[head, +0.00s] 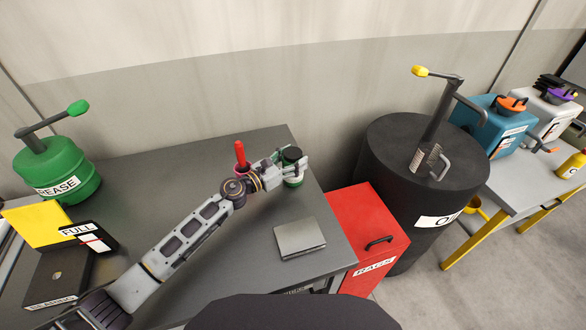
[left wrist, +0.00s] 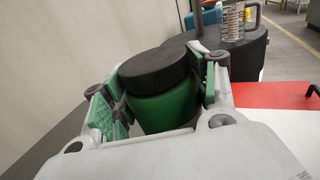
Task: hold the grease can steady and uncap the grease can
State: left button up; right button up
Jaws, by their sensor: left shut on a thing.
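The grease can is a small green can with a black cap (head: 291,154), standing upright near the right end of the dark grey table (head: 190,190). My left gripper (head: 294,168) reaches across the table from the left and is shut on the can's body, below the cap. My right gripper is in neither view.
A red-handled tool (head: 240,154) stands just behind my left wrist. A grey flat box (head: 300,238) lies in front of the can. A green GREASE pump (head: 58,172) stands at left, a red bin (head: 368,232) and black drum (head: 400,190) at right.

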pick_arm(q)
jog(key=shift+r, duration=0.1)
jog(key=shift+c, duration=0.2)
jog(key=shift+r+p, duration=0.3)
jog(key=shift+r, duration=0.4)
notch_tip(320, 180, up, 6)
jog(key=p, duration=0.3)
jog(key=shift+r+p, duration=0.8)
jog(key=shift+r, duration=0.45)
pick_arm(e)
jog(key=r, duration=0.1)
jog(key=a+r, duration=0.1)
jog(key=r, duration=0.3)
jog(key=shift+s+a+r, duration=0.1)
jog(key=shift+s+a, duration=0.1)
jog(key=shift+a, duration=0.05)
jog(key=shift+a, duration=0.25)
pick_arm(q)
jog(key=o, duration=0.5)
jog(key=c, duration=0.7)
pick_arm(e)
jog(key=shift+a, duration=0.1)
